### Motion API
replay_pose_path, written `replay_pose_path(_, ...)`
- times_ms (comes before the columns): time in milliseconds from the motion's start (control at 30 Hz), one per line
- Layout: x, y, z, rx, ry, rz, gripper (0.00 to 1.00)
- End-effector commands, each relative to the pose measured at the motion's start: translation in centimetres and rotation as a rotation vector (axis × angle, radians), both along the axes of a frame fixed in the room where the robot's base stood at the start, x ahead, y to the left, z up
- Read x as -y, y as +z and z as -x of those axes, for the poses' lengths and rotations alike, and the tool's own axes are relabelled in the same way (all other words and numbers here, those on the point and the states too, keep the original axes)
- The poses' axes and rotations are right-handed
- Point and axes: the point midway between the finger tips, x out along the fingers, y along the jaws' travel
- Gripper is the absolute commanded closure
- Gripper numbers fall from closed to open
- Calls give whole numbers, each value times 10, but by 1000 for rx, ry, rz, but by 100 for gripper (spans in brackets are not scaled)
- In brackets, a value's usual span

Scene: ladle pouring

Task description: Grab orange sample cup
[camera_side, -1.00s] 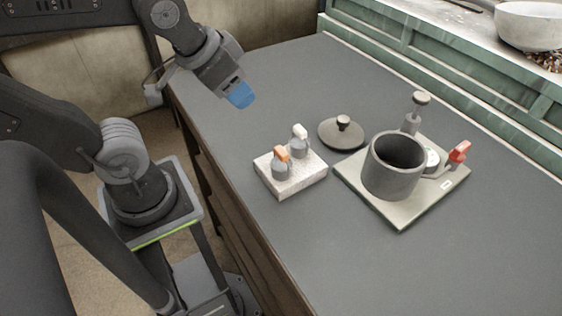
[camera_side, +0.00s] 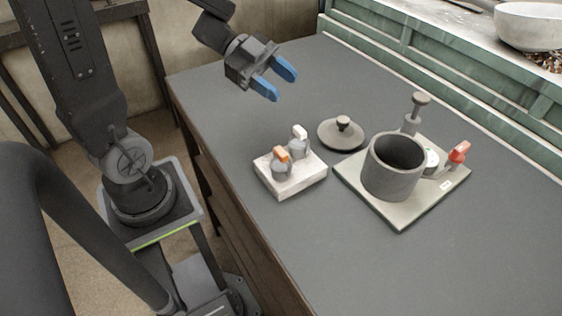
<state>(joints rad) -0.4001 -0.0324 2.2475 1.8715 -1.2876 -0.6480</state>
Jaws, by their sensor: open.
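The orange sample cup (camera_side: 281,168) is a small grey cup with an orange top piece. It stands upright on a white block (camera_side: 291,189), in front of and left of a similar cup with a white top (camera_side: 299,146). My gripper (camera_side: 281,86) has two blue fingers spread apart with nothing between them. It hangs above the table, behind the two cups in the picture, and touches neither.
A round lid with a knob (camera_side: 341,134) lies on the grey table (camera_side: 420,262) right of the block. Farther right, a dark pot (camera_side: 391,178) stands on a light board (camera_side: 400,220) with a red-handled part (camera_side: 459,152). The table's front is clear.

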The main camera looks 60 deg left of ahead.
Motion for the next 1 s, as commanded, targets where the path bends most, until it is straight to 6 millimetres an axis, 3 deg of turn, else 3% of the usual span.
replay_pose_path(133, -11, -12, 39, -188, -211, 55, 54)
replay_pose_path(300, -17, -14, 60, -293, -317, 82, 54)
replay_pose_path(433, -3, -20, 63, -303, -331, 85, 54)
replay_pose_path(700, 45, -40, 62, -300, -330, 84, 54)
replay_pose_path(1000, 67, -50, 62, -299, -326, 84, 54)
